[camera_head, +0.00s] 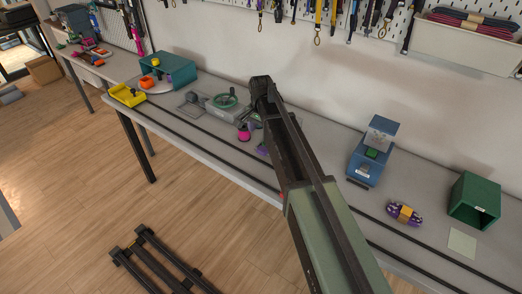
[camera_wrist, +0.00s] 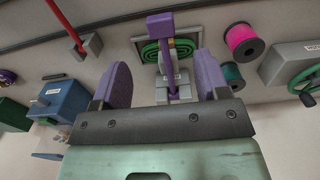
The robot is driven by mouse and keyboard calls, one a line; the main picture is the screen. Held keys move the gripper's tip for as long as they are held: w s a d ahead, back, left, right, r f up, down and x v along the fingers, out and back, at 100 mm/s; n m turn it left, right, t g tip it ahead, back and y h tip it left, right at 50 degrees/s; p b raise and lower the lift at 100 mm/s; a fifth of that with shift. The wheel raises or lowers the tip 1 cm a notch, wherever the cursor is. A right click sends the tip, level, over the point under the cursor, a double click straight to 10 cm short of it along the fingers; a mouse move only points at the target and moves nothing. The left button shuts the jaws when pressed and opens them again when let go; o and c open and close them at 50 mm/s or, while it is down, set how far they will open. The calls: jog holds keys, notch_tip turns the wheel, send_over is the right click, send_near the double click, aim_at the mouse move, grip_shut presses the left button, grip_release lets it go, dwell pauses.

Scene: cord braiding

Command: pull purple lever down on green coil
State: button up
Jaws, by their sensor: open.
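The lever's lower end is at a small grey block. My gripper (camera_wrist: 160,62) has two purple fingers spread wide, one left and one right of the lever. In the picture the lever lies between them, with gaps on both sides; I see no contact.
A pink spool (camera_wrist: 240,38) and a dark green spool (camera_wrist: 232,72) are right of the lever. A red lever (camera_wrist: 66,24) is at upper left. A blue box (camera_head: 367,161), green box (camera_head: 474,200) and purple bundle (camera_head: 404,212) lie along the bench.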

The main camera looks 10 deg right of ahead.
aim_at(261, 150)
notch_tip(261, 150, down, 10)
jog(key=b, duration=0.8)
jog(key=shift+b, duration=0.4)
jog(key=shift+r, duration=0.25)
jog(key=shift+c, duration=0.5)
jog(key=c, duration=1.2)
jog(key=shift+p, duration=0.3)
grip_shut()
